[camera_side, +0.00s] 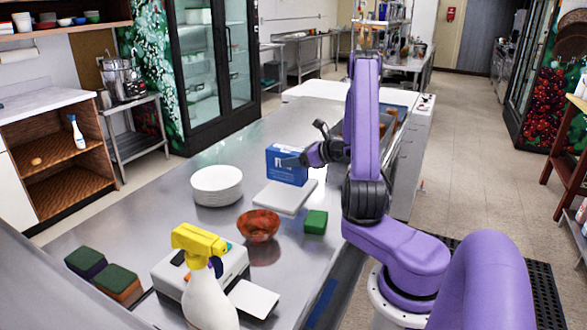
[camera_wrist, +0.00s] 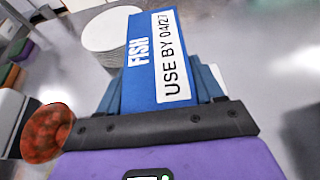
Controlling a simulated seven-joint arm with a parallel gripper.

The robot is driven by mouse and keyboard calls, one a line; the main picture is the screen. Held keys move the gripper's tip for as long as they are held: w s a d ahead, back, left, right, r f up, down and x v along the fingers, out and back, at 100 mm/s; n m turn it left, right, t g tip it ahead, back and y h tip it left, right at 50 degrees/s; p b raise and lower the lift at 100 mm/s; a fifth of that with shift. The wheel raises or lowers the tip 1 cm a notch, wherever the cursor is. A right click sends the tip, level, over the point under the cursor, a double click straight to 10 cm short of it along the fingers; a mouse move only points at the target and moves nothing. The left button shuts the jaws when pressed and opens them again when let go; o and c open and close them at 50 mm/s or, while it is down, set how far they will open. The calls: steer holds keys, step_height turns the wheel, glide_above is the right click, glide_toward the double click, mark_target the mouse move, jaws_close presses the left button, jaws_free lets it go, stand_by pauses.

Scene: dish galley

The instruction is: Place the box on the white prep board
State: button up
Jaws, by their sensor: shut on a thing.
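The box (camera_side: 284,166) is blue, with FISH and USE BY 04/27 lettering on the face seen in the wrist view (camera_wrist: 150,62). My gripper (camera_side: 297,161) is shut on it, with a finger on each side in the wrist view (camera_wrist: 160,92). The white prep board (camera_side: 284,200) lies flat on the steel counter. In the side view the box looks upright at the board's back edge, its lower edge overlapping the board. I cannot tell whether it touches the board or hangs just above. In the wrist view the box and gripper hide most of the board.
A stack of white plates (camera_side: 217,186) stands left of the board. An orange-red bowl (camera_side: 258,225) and a green block (camera_side: 316,222) sit in front of it. A spray bottle (camera_side: 207,290) and two sponges (camera_side: 118,280) are nearer the camera. Bare counter (camera_side: 240,150) lies behind the plates.

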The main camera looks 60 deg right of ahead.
steer(key=shift+w+d+f, duration=0.25)
steer(key=shift+f, duration=1.55)
steer(key=shift+f, duration=0.15)
steer(key=o, duration=1.4)
